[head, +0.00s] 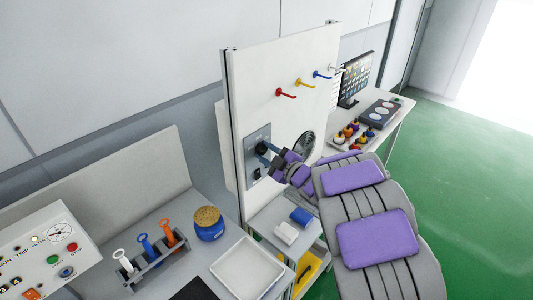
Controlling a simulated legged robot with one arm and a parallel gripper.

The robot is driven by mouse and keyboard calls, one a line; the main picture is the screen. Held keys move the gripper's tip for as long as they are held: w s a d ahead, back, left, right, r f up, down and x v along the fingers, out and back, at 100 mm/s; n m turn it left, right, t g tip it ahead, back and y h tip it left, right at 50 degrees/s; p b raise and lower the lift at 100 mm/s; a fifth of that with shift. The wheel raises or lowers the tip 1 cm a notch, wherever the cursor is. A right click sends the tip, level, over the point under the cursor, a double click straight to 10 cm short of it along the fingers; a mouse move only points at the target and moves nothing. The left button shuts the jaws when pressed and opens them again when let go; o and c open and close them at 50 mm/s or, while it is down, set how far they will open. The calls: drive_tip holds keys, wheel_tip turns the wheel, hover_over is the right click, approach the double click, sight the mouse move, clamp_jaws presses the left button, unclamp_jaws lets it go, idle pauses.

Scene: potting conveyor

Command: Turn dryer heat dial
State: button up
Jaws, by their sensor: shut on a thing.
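The black dial (261,148) sits on a small grey plate (257,134) on the upright white panel. My gripper (266,153) reaches the plate from the right, and its fingers are shut on the dial. The fingers hide part of the dial, so its pointer and setting cannot be read. A small dark part (256,174) shows lower on the same plate, below the dial. A dark round vent or fan opening (304,147) is in the panel right of the plate, partly behind my arm.
Coloured hooks (286,93) stick out of the panel above my arm. A bench at lower left holds a white tray (247,270), a blue jar (208,226) and a tool rack (153,262). A shelf cart stands under the gripper. Green floor at right is clear.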

drive_tip(key=shift+c, duration=1.3)
drive_tip(key=shift+p, duration=0.4)
drive_tip(key=m+p, duration=0.1)
drive_tip(key=p, duration=0.1)
drive_tip(key=m+p, duration=0.1)
drive_tip(key=p, duration=0.1)
drive_tip(key=shift+r+m+g, duration=0.3)
drive_tip(key=m+p, duration=0.2)
drive_tip(key=p, duration=0.2)
drive_tip(key=shift+r+m+p, duration=0.1)
drive_tip(key=shift+m+p, duration=0.2)
drive_tip(key=shift+p, duration=0.05)
drive_tip(key=m+p, duration=0.2)
drive_tip(key=p, duration=0.2)
drive_tip(key=m+p, duration=0.3)
drive_tip(key=p, duration=0.1)
drive_tip(key=shift+w+m+g, duration=0.15)
drive_tip(key=shift+m+g, duration=0.25)
drive_tip(key=shift+f+p, duration=0.2)
drive_tip(key=shift+p, duration=0.15)
drive_tip(key=shift+d, duration=0.1)
